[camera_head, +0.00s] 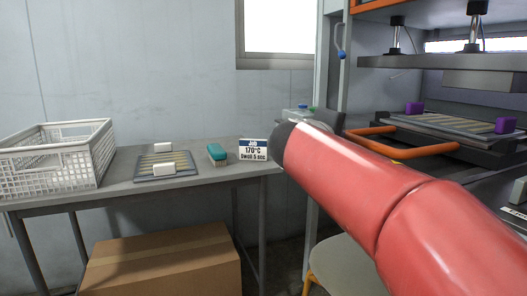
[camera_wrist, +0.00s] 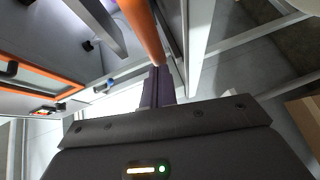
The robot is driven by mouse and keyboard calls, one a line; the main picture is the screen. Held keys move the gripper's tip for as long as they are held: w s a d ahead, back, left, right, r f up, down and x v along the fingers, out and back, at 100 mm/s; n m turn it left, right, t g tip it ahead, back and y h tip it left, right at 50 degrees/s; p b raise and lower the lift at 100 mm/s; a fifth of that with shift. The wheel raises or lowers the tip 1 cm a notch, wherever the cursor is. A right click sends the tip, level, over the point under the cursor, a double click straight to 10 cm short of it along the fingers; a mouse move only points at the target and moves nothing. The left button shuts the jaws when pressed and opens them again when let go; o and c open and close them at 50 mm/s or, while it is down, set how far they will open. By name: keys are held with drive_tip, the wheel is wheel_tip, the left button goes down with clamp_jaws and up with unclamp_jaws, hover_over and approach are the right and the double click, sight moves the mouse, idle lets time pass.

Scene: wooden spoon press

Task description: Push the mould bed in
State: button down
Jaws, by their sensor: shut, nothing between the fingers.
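The mould bed (camera_head: 485,151) is at the right in the head view, below the raised upper plate (camera_head: 435,62) of the press. Its orange handle (camera_head: 372,143) sticks out to the left. A grey mould plate (camera_head: 437,125) with purple blocks (camera_head: 414,108) at its corners lies on the bed. My gripper (camera_wrist: 157,72) is shut and empty in the wrist view. Its tips appear close to an orange bar (camera_wrist: 142,25), seemingly the handle; I cannot tell if they touch. In the head view my red arm hides most of the gripper.
A grey table (camera_head: 115,190) at the left holds a white crate (camera_head: 100,150), a tray with white-ended sticks (camera_head: 180,166), a teal brush (camera_head: 217,153) and a 170°C sign (camera_head: 254,149). A cardboard box (camera_head: 165,262) stands below. A stool (camera_head: 342,262) stands below my arm.

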sight(363, 133)
drive_tip(key=d, duration=0.2)
drive_tip(key=w+d, duration=0.1)
drive_tip(key=d, duration=0.1)
drive_tip(key=w+d, duration=0.1)
drive_tip(key=d, duration=0.1)
idle(0.4)
